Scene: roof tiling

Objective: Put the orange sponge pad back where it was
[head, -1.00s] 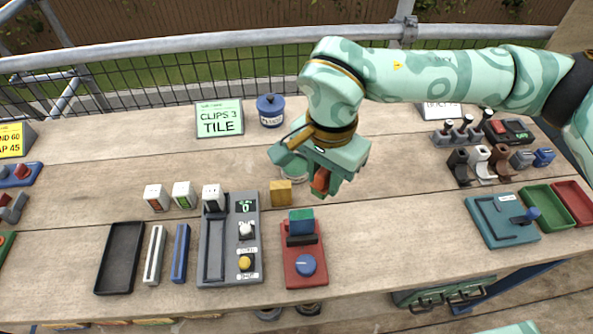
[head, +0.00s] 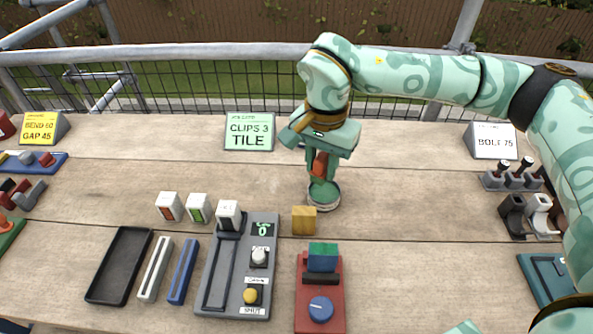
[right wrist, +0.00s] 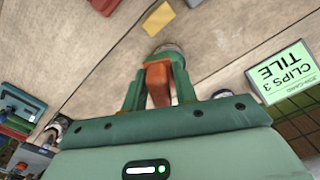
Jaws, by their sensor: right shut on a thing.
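The orange sponge pad (head: 319,163) is between the fingers of my right gripper (head: 321,176), which is shut on it. The pad also shows between the fingers in the right wrist view (right wrist: 158,85). Below the fingertips stands a small round pale dish (head: 324,203) on the table, partly covered by the gripper. Its rim shows just past the fingertips in the right wrist view (right wrist: 170,48). I cannot tell whether the pad or fingertips touch the dish. My left gripper is not in view.
A yellow block (head: 304,221) stands close in front of the dish. A red device with a blue knob (head: 320,309) and a grey device (head: 214,272) are nearer. The CLIPS 3 TILE sign (head: 249,131) stands behind to the left. The table right of the dish is clear.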

